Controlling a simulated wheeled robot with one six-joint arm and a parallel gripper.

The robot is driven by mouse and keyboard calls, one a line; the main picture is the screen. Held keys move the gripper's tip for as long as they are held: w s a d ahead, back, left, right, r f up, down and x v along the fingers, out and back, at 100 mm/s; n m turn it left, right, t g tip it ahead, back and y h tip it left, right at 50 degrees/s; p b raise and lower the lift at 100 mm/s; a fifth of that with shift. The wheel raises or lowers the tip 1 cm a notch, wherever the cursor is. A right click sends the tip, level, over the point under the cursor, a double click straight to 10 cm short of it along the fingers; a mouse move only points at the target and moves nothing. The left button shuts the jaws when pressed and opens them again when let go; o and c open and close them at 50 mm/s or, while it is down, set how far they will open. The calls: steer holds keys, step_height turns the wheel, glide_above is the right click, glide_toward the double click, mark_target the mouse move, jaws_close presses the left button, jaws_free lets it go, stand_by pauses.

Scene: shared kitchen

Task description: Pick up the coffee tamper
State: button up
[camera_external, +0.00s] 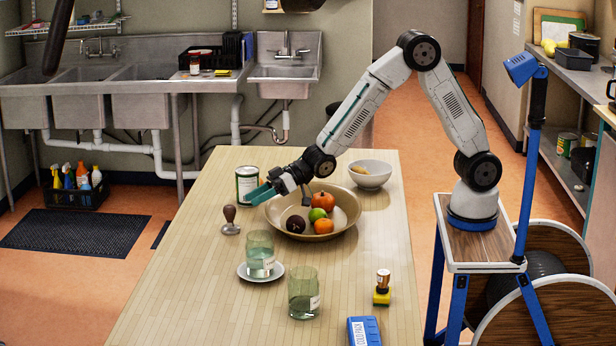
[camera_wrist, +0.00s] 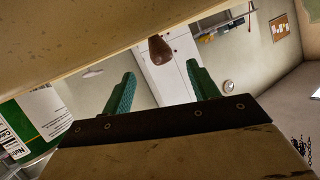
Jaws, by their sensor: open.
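The coffee tamper (camera_external: 230,219) stands upright on the wooden table, with a brown knob handle above a metal base. Its brown handle (camera_wrist: 159,49) also shows in the wrist view, beyond and between the fingertips. My gripper (camera_external: 262,188) has teal fingers and hovers above the table, up and right of the tamper, near the bowl's left rim. In the wrist view my gripper (camera_wrist: 160,88) is open, its two green fingers apart with nothing between them. The tamper's base is not clear in the wrist view.
A green-labelled can (camera_external: 247,186) stands close behind my gripper; it also fills the wrist view's left (camera_wrist: 30,125). A fruit bowl (camera_external: 345,228) sits right of the tamper. A glass (camera_external: 260,251) on a saucer (camera_external: 243,271) stands in front. The table left of the tamper is clear.

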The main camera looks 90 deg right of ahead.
mark_target(230, 219)
steer(key=x, duration=0.7)
steer(key=shift+w+a, duration=0.1)
steer(key=shift+w, duration=0.05)
steer(key=shift+c, duration=0.3)
steer(key=c, duration=1.2)
